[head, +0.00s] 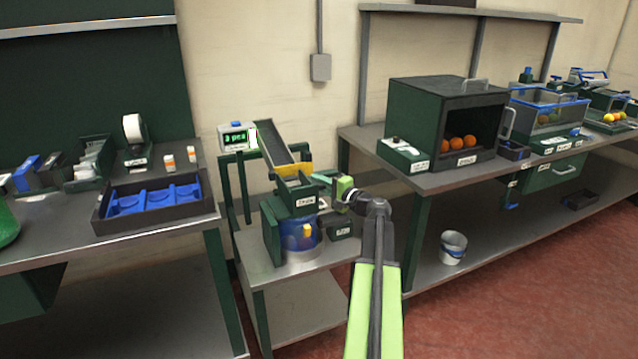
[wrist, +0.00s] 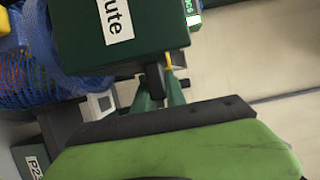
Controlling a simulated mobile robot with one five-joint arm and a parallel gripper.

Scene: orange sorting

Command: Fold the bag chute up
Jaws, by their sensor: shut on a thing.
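The bag chute (head: 297,190) is a dark green piece with a white label, below the yellow end of a sloping trough on the small stand. It fills the upper left of the wrist view (wrist: 120,50), its label partly cut off. A blue mesh bag (head: 298,236) hangs under it and also shows in the wrist view (wrist: 50,65). My gripper (head: 318,178) reaches in from the right at the chute's right side. In the wrist view its teal fingertips (wrist: 160,98) are shut on a small dark part at the chute's edge; the exact contact is partly hidden.
The grey trough (head: 270,143) slopes down beside a green-lit display (head: 236,136). A black tray with blue inserts (head: 150,202) is on the left bench. A dark box with oranges (head: 450,118) stands on the right bench. A bucket (head: 453,246) sits on the lower shelf.

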